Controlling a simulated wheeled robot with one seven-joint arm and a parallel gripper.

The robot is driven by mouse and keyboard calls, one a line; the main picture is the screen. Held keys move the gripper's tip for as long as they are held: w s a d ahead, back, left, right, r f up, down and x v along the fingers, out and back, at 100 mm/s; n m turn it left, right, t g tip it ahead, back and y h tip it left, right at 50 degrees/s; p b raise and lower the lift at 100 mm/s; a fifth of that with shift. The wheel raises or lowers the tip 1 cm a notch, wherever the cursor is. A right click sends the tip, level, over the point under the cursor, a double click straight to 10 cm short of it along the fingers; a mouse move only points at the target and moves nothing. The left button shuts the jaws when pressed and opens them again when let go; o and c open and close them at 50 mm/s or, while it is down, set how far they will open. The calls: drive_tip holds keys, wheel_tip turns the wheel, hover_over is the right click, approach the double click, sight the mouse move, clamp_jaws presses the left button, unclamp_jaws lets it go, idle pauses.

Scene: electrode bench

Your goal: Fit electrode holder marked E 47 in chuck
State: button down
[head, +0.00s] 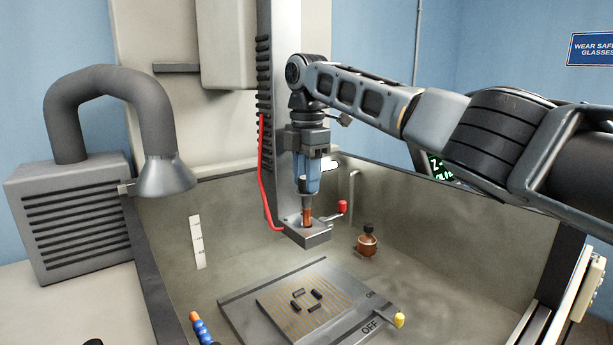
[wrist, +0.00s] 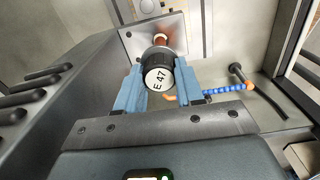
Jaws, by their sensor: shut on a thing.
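My gripper (head: 307,186) is shut on an electrode holder with a black body and a pale round end marked E 47 (wrist: 159,79). In the wrist view the blue fingers (wrist: 158,92) stand on both sides of it. The holder is roughly upright, and its copper electrode (head: 307,214) points down at the chuck (head: 310,238), a grey block at the foot of the machine's column. The copper tip lies over or in the block's middle; I cannot tell how deep. The chuck's lever with a red knob (head: 342,207) sticks out to the right.
Below the chuck lies a plate with several small dark pieces (head: 306,299) and an ON/OFF lever with a yellow knob (head: 398,320). The tank walls, a red cable (head: 264,185) and an extractor hood (head: 165,176) are close by.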

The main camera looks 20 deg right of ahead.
sight(306, 208)
drive_tip(key=shift+f, duration=0.5)
drive_tip(key=shift+f, duration=0.35)
drive_tip(key=shift+f, duration=0.35)
drive_tip(key=shift+f, duration=0.25)
drive_tip(key=shift+f, duration=0.5)
drive_tip(key=shift+f, duration=0.35)
drive_tip(key=shift+f, duration=0.3)
drive_tip(key=shift+f, duration=0.3)
drive_tip(key=shift+f, duration=0.45)
